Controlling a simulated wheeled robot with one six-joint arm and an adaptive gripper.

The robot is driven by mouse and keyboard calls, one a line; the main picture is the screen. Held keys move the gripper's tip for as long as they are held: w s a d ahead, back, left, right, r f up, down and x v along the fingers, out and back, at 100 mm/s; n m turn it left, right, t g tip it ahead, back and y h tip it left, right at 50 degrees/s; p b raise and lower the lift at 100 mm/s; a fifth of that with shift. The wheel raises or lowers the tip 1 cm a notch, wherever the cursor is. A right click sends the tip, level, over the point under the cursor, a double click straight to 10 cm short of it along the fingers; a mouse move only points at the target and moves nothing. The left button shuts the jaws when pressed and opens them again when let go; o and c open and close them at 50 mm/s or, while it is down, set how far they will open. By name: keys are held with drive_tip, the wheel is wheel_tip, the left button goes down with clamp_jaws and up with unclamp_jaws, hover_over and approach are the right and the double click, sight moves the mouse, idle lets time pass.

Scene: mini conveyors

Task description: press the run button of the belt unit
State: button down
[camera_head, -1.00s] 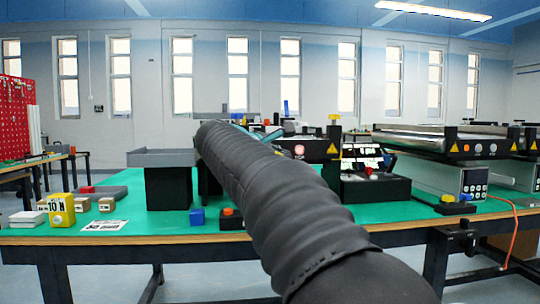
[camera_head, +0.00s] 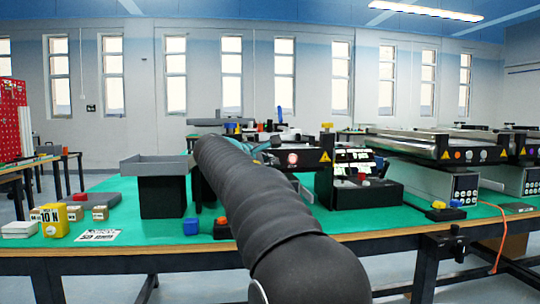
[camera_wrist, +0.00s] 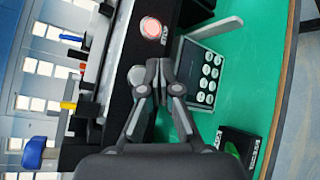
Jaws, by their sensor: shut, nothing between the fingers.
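In the wrist view my gripper (camera_wrist: 157,82) is shut and empty. It is in front of the dark side of a belt unit (camera_wrist: 118,50), which carries a pale red round disc (camera_wrist: 152,28). A control panel (camera_wrist: 205,72) with several white round buttons lies just right of the fingers. A black box with a green button (camera_wrist: 234,150) is at the lower right. I cannot tell which button is the run button. In the head view my arm hides the gripper and part of this belt unit (camera_head: 310,158); its red disc (camera_head: 292,158) shows.
Another belt unit (camera_head: 410,142) with a keypad (camera_head: 465,189) stands to the right. A black control box (camera_head: 366,193) with a red button lies between.

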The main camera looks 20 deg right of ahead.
drive_tip(key=shift+w+d+p, duration=0.3)
drive_tip(key=shift+w+p, duration=0.2)
drive_tip(key=shift+w, duration=0.45)
drive_tip(key=shift+w+r, duration=0.1)
drive_tip(key=shift+w, duration=0.05)
idle(0.7)
drive_tip(key=shift+w+d+p, duration=0.1)
drive_tip(key=shift+w+p, duration=0.15)
drive_tip(key=shift+p, duration=0.15)
